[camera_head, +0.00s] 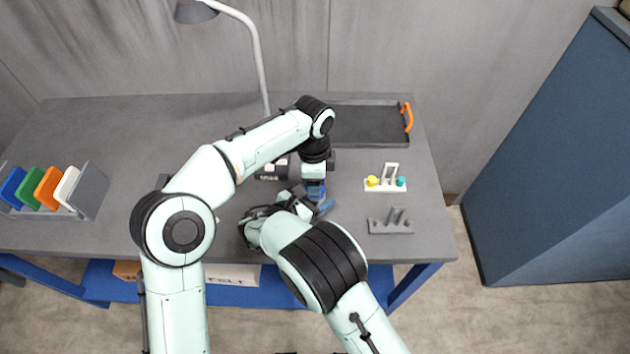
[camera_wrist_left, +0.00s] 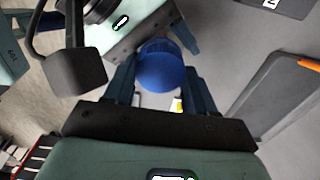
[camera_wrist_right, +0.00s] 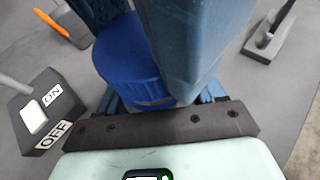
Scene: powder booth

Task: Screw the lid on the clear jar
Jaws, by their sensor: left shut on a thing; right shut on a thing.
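The blue lid (camera_wrist_right: 130,62) with a ribbed rim sits over the clear jar (camera_wrist_right: 155,102), of which only a small strip shows below the lid in the right wrist view. My left gripper (camera_wrist_left: 163,75) is shut on the lid from above; the lid's round blue top (camera_wrist_left: 165,68) shows between its fingers. My right gripper (camera_wrist_right: 160,95) is shut on the jar from the side, below the lid. In the head view the lid (camera_head: 316,189) is a small blue patch between my two arms' ends. Whether the lid is seated level on the jar is hidden.
An ON/OFF switch box (camera_wrist_right: 42,110) stands near the jar. A dark tray (camera_head: 370,125) with an orange handle lies at the back right. A white stand (camera_head: 385,185) and a grey stand (camera_head: 391,226) are at right. A coloured rack (camera_head: 50,195) is far left.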

